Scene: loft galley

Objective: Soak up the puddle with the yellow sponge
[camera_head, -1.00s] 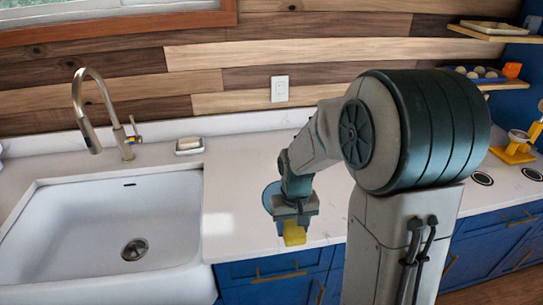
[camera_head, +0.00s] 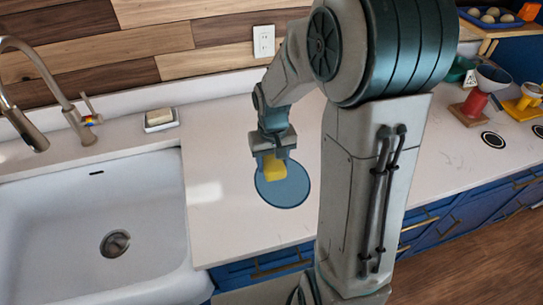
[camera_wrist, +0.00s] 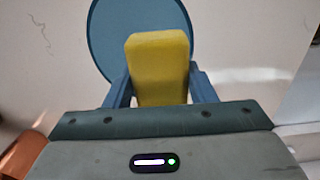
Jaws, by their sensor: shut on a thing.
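The yellow sponge (camera_head: 275,168) is between the fingers of my gripper (camera_head: 272,160), which is shut on it. In the wrist view the sponge (camera_wrist: 158,62) sticks out beyond the blue fingers of my gripper (camera_wrist: 160,88). The puddle (camera_head: 290,192) is a round, flat blue patch with a dark rim on the white counter, right of the sink. In the head view the sponge overlaps its upper left part. In the wrist view the puddle (camera_wrist: 108,35) lies behind the sponge. I cannot tell whether the sponge touches it.
The white sink (camera_head: 60,230) with its faucet (camera_head: 62,100) is on the left. A soap dish (camera_head: 160,119) stands at the back of the white counter (camera_head: 225,225). A red and white dripper stand (camera_head: 474,101) and a yellow stand (camera_head: 524,106) are at the right. The counter around the puddle is clear.

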